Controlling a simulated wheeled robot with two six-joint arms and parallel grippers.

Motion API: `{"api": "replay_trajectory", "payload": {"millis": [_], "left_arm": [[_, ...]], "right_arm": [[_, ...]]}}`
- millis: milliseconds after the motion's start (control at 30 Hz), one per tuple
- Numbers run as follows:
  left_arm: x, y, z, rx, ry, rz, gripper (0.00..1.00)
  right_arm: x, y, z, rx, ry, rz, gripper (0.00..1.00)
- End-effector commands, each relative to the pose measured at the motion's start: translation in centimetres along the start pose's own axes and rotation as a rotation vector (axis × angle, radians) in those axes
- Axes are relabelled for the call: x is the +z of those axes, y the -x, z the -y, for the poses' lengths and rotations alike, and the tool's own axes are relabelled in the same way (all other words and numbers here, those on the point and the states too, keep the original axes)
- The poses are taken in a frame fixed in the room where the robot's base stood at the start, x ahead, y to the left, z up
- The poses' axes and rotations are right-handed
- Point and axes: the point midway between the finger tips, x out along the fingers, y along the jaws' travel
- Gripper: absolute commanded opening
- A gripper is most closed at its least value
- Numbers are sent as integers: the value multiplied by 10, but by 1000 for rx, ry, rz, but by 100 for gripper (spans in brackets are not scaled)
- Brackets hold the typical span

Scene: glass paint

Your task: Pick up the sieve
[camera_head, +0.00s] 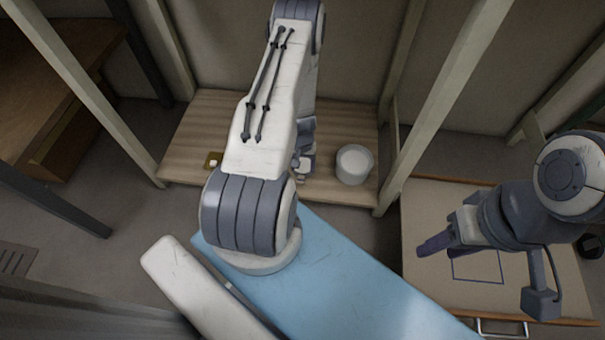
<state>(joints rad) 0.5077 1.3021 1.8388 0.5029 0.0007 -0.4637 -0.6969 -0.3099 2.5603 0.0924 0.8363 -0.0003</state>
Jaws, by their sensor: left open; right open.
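I cannot clearly make out the sieve; part of the wooden shelf (190,130) is hidden behind my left arm. A small brown square thing with a white part (213,160) lies near the shelf's front left, too small to identify. My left gripper (304,168) reaches down over the middle of the shelf, partly hidden by its arm, open with nothing visible in it. My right gripper (436,244) is open over the wooden board at the right, with nothing visible in it.
A white round container (354,164) stands on the shelf, right of my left gripper. Pale posts (440,100) frame the shelf. A beige-topped cabinet (440,205) with a dark square outline stands at the right. A wooden table (50,75) is at the far left.

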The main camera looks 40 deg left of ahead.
Motion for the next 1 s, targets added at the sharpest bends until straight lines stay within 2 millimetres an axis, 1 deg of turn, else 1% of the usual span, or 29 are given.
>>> {"api": "replay_trajectory", "payload": {"millis": [167,467,533,667,900,933,967,1000], "left_arm": [[1,-9,2,0,1,0,68],[4,-37,4,0,2,-1,68],[4,-46,4,0,4,0,68],[4,-52,5,0,3,0,68],[4,-50,5,0,3,0,68],[4,-50,5,0,3,0,60],[4,-50,5,0,3,0,48],[4,-50,5,0,3,0,33]], "right_arm": [[1,-14,-1,0,0,-1,47],[3,-59,-4,0,0,0,47],[4,-67,-5,0,0,0,47],[4,-74,-5,0,0,0,47],[4,-72,-5,0,0,0,47],[4,-72,-5,0,0,0,47],[4,-72,-5,0,0,-1,47],[4,-72,-5,0,0,-1,47]]}}
